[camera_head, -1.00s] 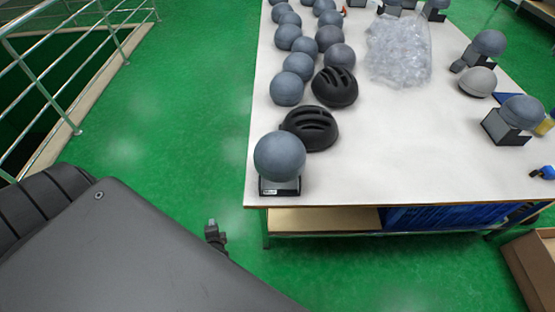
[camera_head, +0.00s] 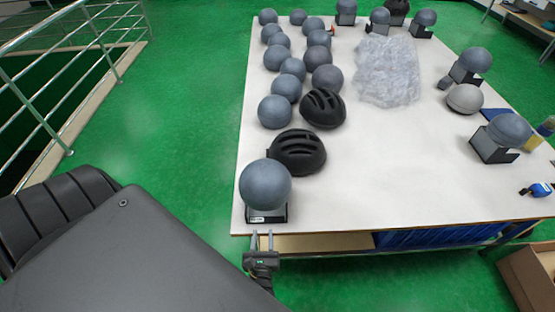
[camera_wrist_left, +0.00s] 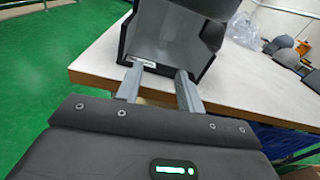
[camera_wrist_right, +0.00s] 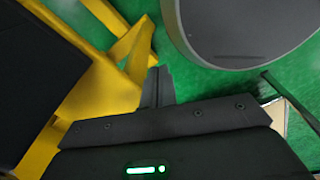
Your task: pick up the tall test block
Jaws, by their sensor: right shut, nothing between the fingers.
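A block with a round grey ball on top (camera_head: 265,187) and a black base stands upright at the table's near left corner; I take it for the tall test block. In the left wrist view its grey lower part (camera_wrist_left: 160,38) fills the top middle, the upper part cut off. My left gripper (camera_head: 262,236) is open and empty just in front of it at the table edge, and its spread fingers (camera_wrist_left: 160,73) point at the base. Whether they touch it I cannot tell. My right gripper (camera_wrist_right: 158,72) is shut and empty, away from the block.
Black helmets (camera_head: 298,152) and several grey balls (camera_head: 275,112) stand behind the block. Clear plastic wrap (camera_head: 388,70) lies farther back. The table's (camera_head: 390,170) front middle is free. Yellow bars (camera_wrist_right: 120,60) are beside my right gripper.

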